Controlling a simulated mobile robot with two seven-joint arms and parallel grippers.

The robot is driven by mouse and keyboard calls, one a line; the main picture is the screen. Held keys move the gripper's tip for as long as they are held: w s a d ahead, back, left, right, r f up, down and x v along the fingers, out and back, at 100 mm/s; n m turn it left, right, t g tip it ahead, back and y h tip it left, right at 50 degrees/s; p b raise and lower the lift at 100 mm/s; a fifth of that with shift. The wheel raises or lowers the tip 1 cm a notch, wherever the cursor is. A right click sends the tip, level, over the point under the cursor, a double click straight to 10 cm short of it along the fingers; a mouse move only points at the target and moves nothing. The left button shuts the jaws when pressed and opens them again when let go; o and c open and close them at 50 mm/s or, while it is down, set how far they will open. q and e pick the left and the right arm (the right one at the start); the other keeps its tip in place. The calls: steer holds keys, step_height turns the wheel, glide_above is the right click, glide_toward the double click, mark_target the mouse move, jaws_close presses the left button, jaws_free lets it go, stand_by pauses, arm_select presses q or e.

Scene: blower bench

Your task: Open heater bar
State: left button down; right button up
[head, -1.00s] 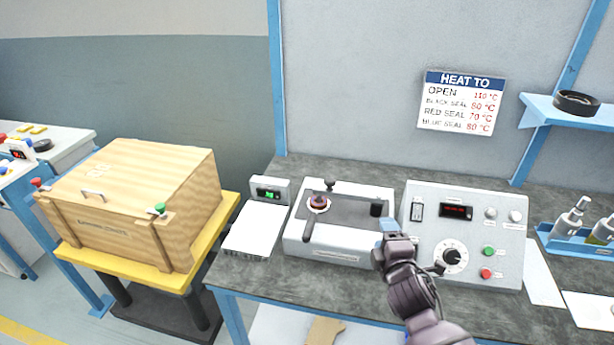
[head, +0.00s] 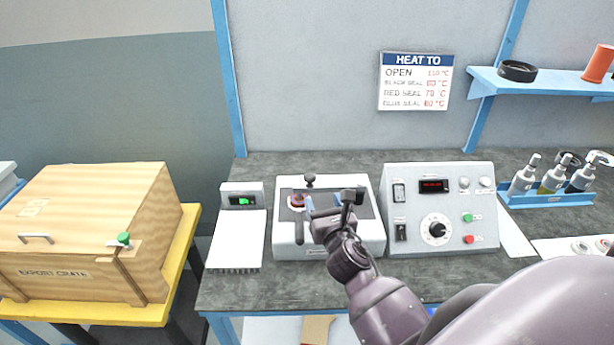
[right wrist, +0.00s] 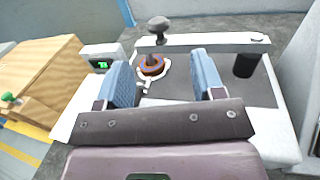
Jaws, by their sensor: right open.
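The heater unit (head: 290,245) is a white box with a dark top on the bench. A pale bar (right wrist: 215,40) runs along its far side in the right wrist view, with a dark knob (right wrist: 158,26) standing near its left end. The knob (head: 310,180) also shows in the head view. An orange-ringed part (right wrist: 152,66) sits just this side of the bar. My right gripper (head: 332,203) is over the heater's top, open and empty. In the right wrist view its blue fingertips (right wrist: 162,68) are apart, short of the bar and knob. My left gripper is not in view.
A control box (head: 462,205) with a dial and buttons stands right of the heater. A small green display (head: 242,200) and white sheet (head: 235,240) are left. A wooden crate (head: 90,220) stands on a yellow-topped stand. Bottles in a blue tray (head: 550,198) are at right.

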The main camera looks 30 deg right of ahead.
mark_target(311, 181)
steer(key=shift+w, duration=0.55)
steer(key=x, duration=1)
steer(key=shift+s, duration=0.1)
jaws_close()
